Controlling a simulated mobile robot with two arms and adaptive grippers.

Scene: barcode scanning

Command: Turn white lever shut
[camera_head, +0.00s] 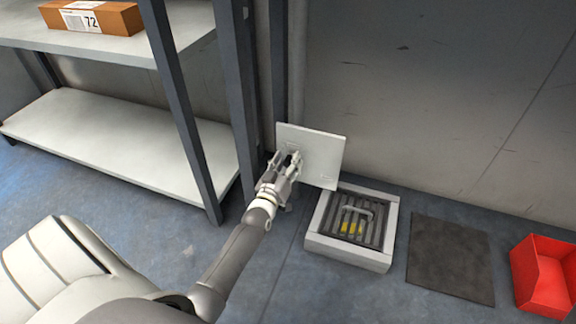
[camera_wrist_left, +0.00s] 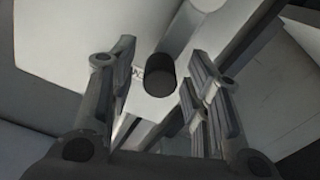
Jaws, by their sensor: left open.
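A white panel (camera_head: 318,155) stands by the wall next to a dark upright post in the head view. My left gripper (camera_head: 287,160) is in front of the panel's left part, its fingers pointing at it. In the left wrist view my left gripper (camera_wrist_left: 160,70) has its fingers apart. A dark rounded peg or opening (camera_wrist_left: 160,76) shows between them, against a pale surface (camera_wrist_left: 195,62). I cannot make out the white lever for certain; the fingers may hide it. Contact with the panel cannot be told. My right gripper is not in view.
A grey shelf (camera_head: 110,135) stands at the left, with an orange box (camera_head: 92,17) on top. A white-framed floor grate (camera_head: 347,256) lies below the panel. A dark mat (camera_head: 450,259) and a red bin (camera_head: 540,285) are to the right.

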